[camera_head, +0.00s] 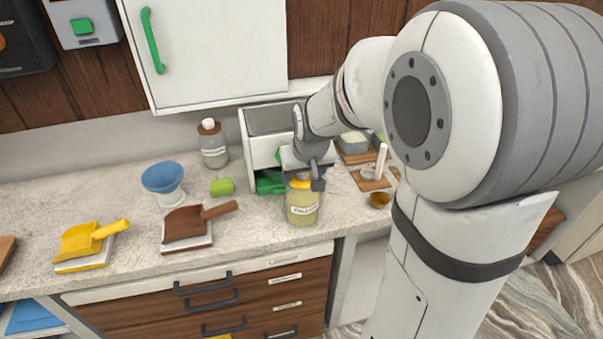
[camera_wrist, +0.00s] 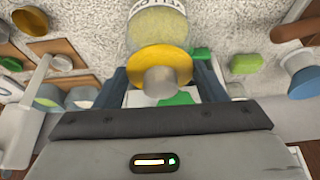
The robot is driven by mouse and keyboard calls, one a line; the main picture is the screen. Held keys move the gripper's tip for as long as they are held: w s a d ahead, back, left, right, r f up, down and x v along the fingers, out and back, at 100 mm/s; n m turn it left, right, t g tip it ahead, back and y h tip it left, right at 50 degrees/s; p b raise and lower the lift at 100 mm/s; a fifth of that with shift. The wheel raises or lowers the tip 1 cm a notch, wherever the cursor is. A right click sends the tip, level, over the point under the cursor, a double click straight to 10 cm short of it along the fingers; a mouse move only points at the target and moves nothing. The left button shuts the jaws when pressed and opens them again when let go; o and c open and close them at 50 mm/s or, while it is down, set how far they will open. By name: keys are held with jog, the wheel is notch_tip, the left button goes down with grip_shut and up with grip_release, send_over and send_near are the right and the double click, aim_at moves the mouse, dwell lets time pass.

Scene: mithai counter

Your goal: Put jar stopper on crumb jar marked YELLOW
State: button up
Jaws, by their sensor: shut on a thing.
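The crumb jar marked YELLOW (camera_head: 302,208) is a clear jar with pale yellow crumbs and a white label. It stands upright near the counter's front edge. The wrist view shows the jar (camera_wrist: 157,28) with its label upside down. The jar stopper (camera_wrist: 161,58) is a yellow disc with a pale grey knob; in the head view its yellow edge (camera_head: 299,183) shows at the jar's mouth. My gripper (camera_head: 304,174) is above the jar, shut on the stopper, with a finger on each side in the wrist view (camera_wrist: 162,82). I cannot tell whether the stopper is fully seated.
A white drawer unit (camera_head: 250,155) stands close behind the jar. A brown-topped jar (camera_head: 212,147), a green block (camera_head: 222,187), a blue funnel (camera_head: 163,178) and a brown scoop (camera_head: 187,222) are to the left. A small brass bowl (camera_head: 379,200) and a wooden board (camera_head: 372,184) are to the right.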

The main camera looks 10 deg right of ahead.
jog(key=shift+f+b, duration=0.3)
jog(key=shift+b, duration=0.1)
dwell(0.3)
jog(key=o, duration=1.1)
jog(key=shift+r, duration=0.25)
jog(key=v, duration=0.7)
jog(key=shift+s+r, duration=0.15)
jog(key=shift+s, duration=0.05)
jog(key=s+f+g, duration=0.1)
jog(key=s+f, duration=0.2)
jog(key=s, duration=1.4)
jog(key=shift+a, duration=0.25)
